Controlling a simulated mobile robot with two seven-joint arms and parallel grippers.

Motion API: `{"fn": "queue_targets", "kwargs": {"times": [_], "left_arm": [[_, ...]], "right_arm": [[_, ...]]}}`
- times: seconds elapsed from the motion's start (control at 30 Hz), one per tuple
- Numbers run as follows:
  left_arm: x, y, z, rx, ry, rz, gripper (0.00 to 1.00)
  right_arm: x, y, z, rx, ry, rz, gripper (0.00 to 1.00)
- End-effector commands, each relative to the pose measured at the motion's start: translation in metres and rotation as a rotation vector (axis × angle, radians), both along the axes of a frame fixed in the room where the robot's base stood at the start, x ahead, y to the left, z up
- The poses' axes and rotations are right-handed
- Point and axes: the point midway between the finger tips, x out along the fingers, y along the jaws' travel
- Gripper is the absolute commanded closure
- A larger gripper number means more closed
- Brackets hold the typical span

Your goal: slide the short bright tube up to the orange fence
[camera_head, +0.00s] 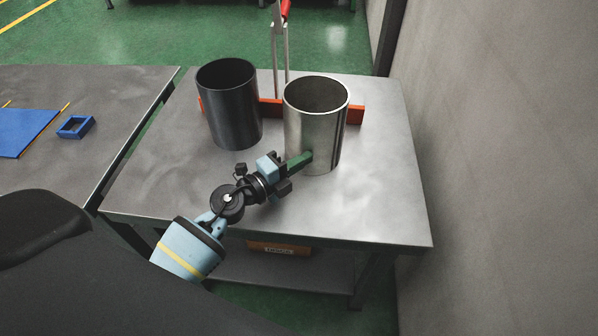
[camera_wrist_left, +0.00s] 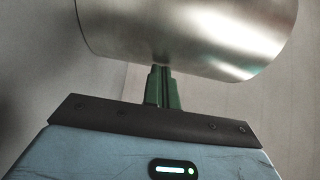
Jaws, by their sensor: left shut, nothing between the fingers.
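The short bright tube (camera_head: 322,135) stands upright on the grey table, open at the top. The orange fence (camera_head: 356,114) lies behind it and shows on both sides of it. Whether tube and fence touch is hidden. My left gripper (camera_head: 309,156) is shut and empty, with its green fingertips at the tube's near lower wall. In the left wrist view the tube (camera_wrist_left: 190,35) fills the top, and the closed fingers (camera_wrist_left: 162,75) meet or nearly meet its edge. My right gripper is not in view.
A dark tube (camera_head: 230,105) stands upright left of the bright tube, in front of the fence. A second table (camera_head: 60,165) at left holds a blue tray (camera_head: 75,127) and a blue sheet (camera_head: 22,132). A wall (camera_head: 500,170) rises at right. The table's right front is clear.

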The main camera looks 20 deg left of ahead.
Motion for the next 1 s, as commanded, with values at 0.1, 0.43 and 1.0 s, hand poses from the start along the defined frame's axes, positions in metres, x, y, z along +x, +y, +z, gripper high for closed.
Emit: {"fn": "queue_targets", "kwargs": {"times": [0.1, 0.43, 1.0], "left_arm": [[0.026, 0.009, 0.001, 0.003, -0.003, 0.004, 1.0], [0.063, 0.02, 0.0, 0.002, -0.002, 0.006, 1.0], [0.065, 0.025, 0.004, 0.003, -0.007, 0.013, 1.0]], "right_arm": [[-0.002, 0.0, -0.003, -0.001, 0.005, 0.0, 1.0], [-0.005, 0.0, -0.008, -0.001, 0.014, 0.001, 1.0], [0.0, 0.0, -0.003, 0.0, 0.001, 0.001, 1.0]]}}
